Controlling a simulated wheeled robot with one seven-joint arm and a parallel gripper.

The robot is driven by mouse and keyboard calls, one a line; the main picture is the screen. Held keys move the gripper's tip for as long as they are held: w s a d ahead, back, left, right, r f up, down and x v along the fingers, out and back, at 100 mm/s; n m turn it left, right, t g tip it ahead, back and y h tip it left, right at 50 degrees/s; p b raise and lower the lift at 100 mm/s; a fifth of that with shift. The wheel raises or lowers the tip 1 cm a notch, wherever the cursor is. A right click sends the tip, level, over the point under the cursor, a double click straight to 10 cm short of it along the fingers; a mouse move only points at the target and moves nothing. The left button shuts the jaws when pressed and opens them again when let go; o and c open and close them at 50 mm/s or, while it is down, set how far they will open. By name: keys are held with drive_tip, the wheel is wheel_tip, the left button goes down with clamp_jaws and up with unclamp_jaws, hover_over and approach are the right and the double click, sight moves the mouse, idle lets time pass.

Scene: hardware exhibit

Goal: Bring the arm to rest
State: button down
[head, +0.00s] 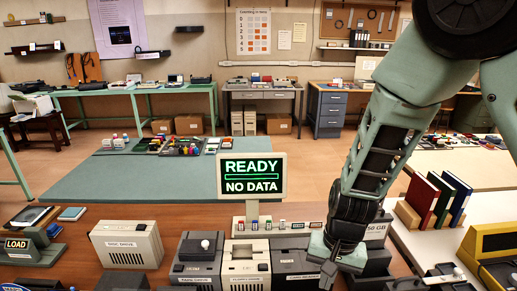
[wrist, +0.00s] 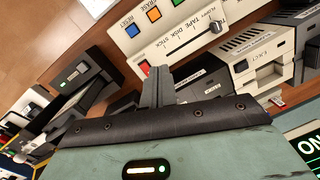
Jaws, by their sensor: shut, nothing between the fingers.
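My gripper (head: 328,272) hangs from my arm at the right of the head view, low over the right end of the row of drive units. In the wrist view my gripper (wrist: 157,85) has its fingers together with nothing between them. Beyond the fingertips is a cream panel (wrist: 195,15) with coloured square buttons and the words RESET, ERASE, FLOPPY, TAPE, DISK and STICK. Whether the fingertips touch anything below cannot be told.
A monitor (head: 252,176) reading READY, NO DATA stands behind the tape drive (head: 196,268) and floppy drive (head: 245,250). A disc drive (head: 127,243) is at left. Upright books (head: 440,200) stand right of my arm. A yellow-framed unit (head: 490,250) is at far right.

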drive_tip(key=s+a+r+n+b, duration=0.2)
drive_tip(key=s+r+n, duration=0.9)
drive_tip(key=s, duration=0.5)
wheel_tip(320, 180, up, 2)
drive_tip(key=shift+s+r+n, duration=0.2)
drive_tip(key=shift+s+n, duration=0.1)
drive_tip(key=shift+s, duration=0.1)
drive_tip(key=shift+w+a, duration=0.1)
drive_tip(key=w+d+f+m+b, duration=0.1)
drive_tip(key=w+d+f+m, duration=0.2)
drive_tip(key=w, duration=0.6)
drive_tip(key=w+d+f+m+h+b, duration=0.1)
drive_tip(key=w+d+f+m, duration=0.2)
drive_tip(key=w+f, duration=0.4)
drive_tip(key=shift+w+m, duration=0.9)
drive_tip(key=shift+w, duration=0.35)
drive_tip(key=shift+d, duration=0.1)
